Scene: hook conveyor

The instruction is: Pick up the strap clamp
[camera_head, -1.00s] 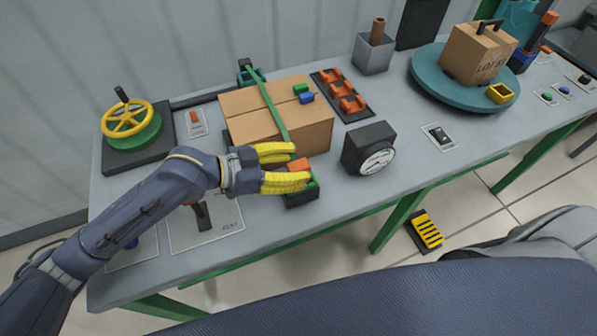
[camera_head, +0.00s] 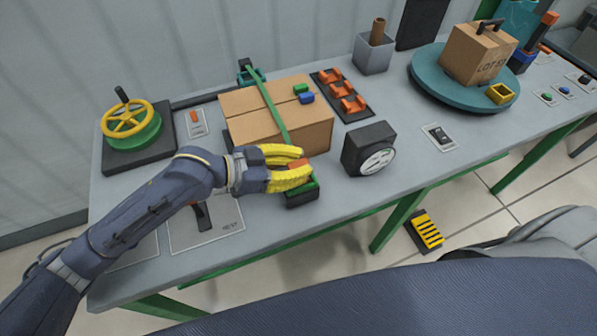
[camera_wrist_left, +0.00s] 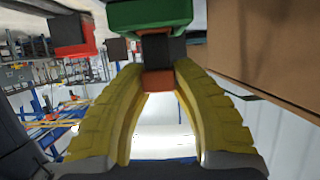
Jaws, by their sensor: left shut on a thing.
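The strap clamp (camera_head: 302,192) is a black and green block with an orange piece on top, at the front right corner of the cardboard box. A green strap (camera_head: 270,105) runs over the box. My left gripper (camera_head: 301,163) has its yellow fingers closed on the orange piece, partly hiding it. In the left wrist view the orange piece (camera_wrist_left: 159,80) sits between the fingertips, with the green part of the clamp (camera_wrist_left: 150,14) beyond it. My right gripper does not show.
The cardboard box (camera_head: 300,135) stands right behind the gripper. A black gauge (camera_head: 369,148) stands to the right. A yellow handwheel (camera_head: 127,119) is at the left and a teal turntable (camera_head: 430,80) at the right. A lever panel (camera_head: 230,218) lies near the front edge.

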